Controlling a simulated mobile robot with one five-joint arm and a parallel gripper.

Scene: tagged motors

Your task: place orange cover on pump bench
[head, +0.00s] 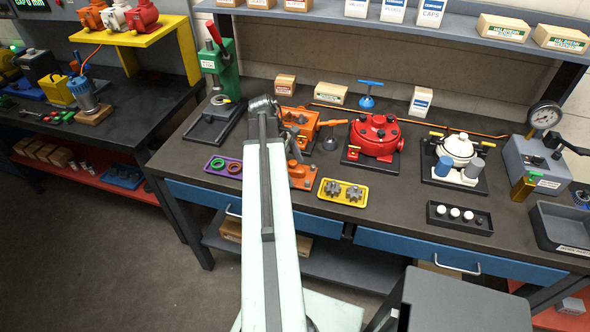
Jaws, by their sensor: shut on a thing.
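An orange cover-like part (302,178) shows just right of my arm, near the front edge of the pump bench (350,205). My gripper (293,150) is mostly hidden behind my arm. A small dark part of it shows just above the orange part, and it is shut on that part. Whether the orange part touches the bench top is not clear. Behind it stands an orange pump (299,121) with dark parts showing on it, partly covered by my arm.
A purple tray (224,167) with rings lies left of my arm. A yellow tray (343,192) with gears lies to the right, close to the orange part. A red pump (376,137) and a white pump (458,155) stand further right. A green press (219,70) stands at left.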

